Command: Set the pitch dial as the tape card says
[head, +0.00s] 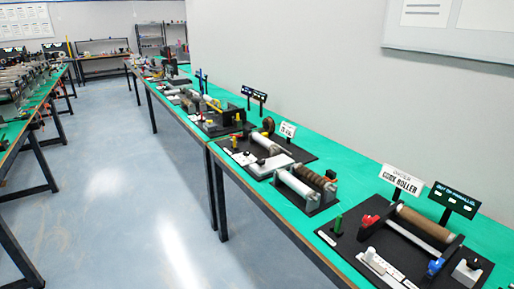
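I cannot pick out the pitch dial or the tape card for certain; the stations are too small from here. A small white card (288,130) stands behind a mid-table station, its text too small to read. That station's dark base (303,154) carries a pale roller (266,145) and small yellow and black parts. Neither of my grippers is in view.
A long green-topped table (245,172) runs along the wall with several mini conveyor stations. The nearest has a brown roller (427,225), a "QUICK ROLLER" sign (401,181) and a black sign (454,199). Another table (22,128) stands left; the floor (120,200) between is clear.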

